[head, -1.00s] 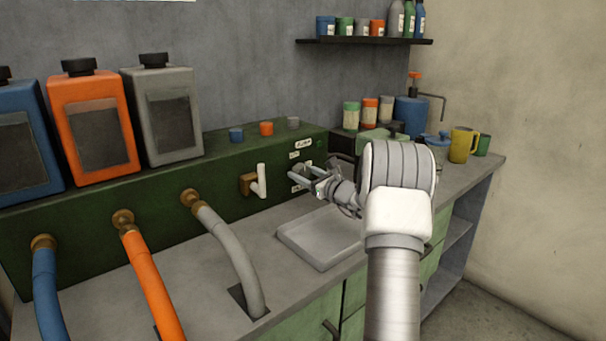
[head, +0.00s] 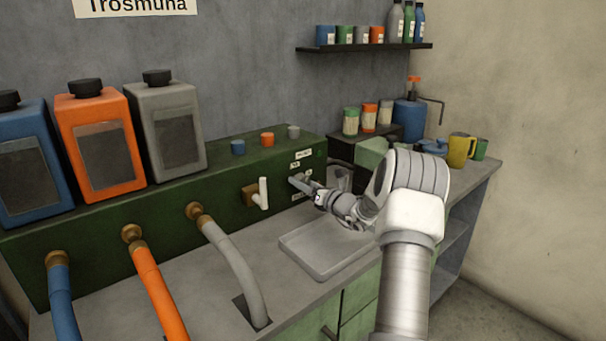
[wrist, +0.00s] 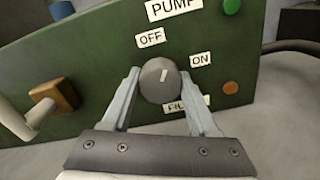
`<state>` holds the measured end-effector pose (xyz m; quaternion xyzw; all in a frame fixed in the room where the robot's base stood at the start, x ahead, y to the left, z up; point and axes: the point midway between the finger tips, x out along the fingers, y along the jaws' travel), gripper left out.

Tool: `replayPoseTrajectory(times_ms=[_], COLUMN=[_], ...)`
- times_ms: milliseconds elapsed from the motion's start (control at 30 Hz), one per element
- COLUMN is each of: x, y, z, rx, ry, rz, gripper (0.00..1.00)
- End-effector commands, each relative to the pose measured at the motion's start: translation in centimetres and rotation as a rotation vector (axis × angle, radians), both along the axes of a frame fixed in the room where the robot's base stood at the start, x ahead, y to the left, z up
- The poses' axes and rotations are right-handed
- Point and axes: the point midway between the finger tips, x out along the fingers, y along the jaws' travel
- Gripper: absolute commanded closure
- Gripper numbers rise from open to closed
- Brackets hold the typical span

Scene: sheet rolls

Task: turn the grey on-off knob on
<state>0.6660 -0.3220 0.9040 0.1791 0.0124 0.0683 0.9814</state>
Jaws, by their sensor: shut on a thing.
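The grey round knob (wrist: 153,88) sits on the dark green panel (wrist: 80,75) in the wrist view. Its white mark points nearly straight up, between the OFF label (wrist: 149,40) at upper left and the ON label (wrist: 200,59) at right. My gripper (wrist: 160,76) is shut on the knob, with one finger on each side of it. In the head view my gripper (head: 303,184) reaches the right end of the panel, and its fingers largely hide the knob.
A white-handled valve (head: 263,193) sticks out left of my gripper. A grey tray (head: 322,257) lies below my arm. Three hoses, including a grey one (head: 237,265), come out of the panel at left. A dull orange light (wrist: 230,88) is below ON.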

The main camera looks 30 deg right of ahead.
Motion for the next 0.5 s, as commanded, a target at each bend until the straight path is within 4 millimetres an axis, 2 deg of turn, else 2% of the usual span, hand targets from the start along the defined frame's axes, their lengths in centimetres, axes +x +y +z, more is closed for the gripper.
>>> replayPoseTrajectory(times_ms=[33,500], x=[-0.07,-0.1], y=[-0.05,-0.03], z=[0.51,0.52], rx=[0.048,0.491], ry=[0.009,0.069], rz=[0.0,-0.002], gripper=[0.96,0.96])
